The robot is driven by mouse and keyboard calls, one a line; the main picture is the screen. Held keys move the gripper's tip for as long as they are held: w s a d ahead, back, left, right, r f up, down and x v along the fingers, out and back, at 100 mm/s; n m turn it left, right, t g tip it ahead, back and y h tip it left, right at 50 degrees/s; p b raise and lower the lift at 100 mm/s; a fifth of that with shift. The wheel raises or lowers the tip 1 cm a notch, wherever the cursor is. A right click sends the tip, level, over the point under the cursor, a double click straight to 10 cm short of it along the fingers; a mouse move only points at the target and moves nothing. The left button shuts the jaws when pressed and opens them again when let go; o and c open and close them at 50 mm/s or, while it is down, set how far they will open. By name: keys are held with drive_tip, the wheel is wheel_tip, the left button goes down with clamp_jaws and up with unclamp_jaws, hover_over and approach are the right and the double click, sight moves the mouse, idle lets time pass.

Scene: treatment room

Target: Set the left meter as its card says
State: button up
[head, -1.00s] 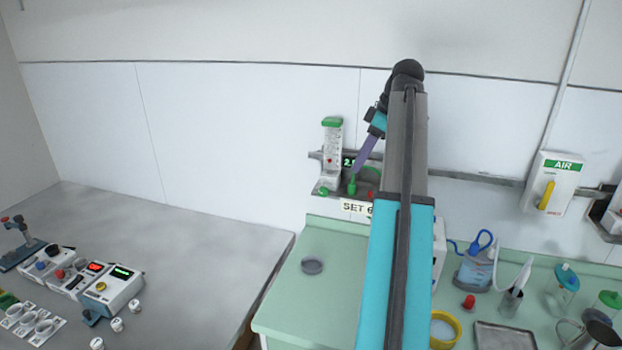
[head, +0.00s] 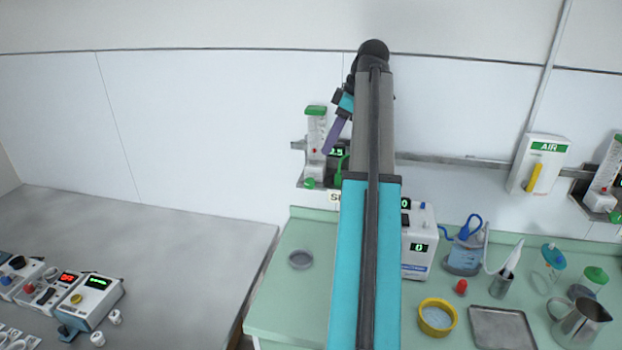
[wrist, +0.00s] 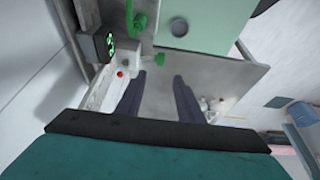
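The left meter (head: 316,130) is a clear upright tube with a green cap on the wall rail, with a small red ball inside. A green knob (head: 310,183) sits at its foot. In the wrist view the meter body (wrist: 125,58) and a green knob (wrist: 159,58) lie just past the fingertips. A display (head: 336,152) with green digits is beside the tube, partly covered.
A second meter (head: 603,190) hangs at the far right, past a white AIR box (head: 540,165). The green counter (head: 270,300) holds a grey dish (head: 300,259), a yellow bowl (head: 437,316) and a tray (head: 502,328). A grey bench (head: 180,240) with small devices is at left.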

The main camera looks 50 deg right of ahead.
drive_tip(key=shift+f, duration=0.2)
drive_tip(key=b, duration=0.3)
approach(311, 179)
wheel_tip(311, 179, down, 2)
drive_tip(key=shift+a+p+x, duration=0.2)
drive_tip(key=shift+p+x, duration=0.6)
drive_tip(key=shift+x, duration=2.95)
drive_tip(key=shift+w+r, duration=0.15)
drive_tip(key=shift+w, duration=0.05)
drive_tip(key=shift+c, duration=0.2)
clamp_jaws()
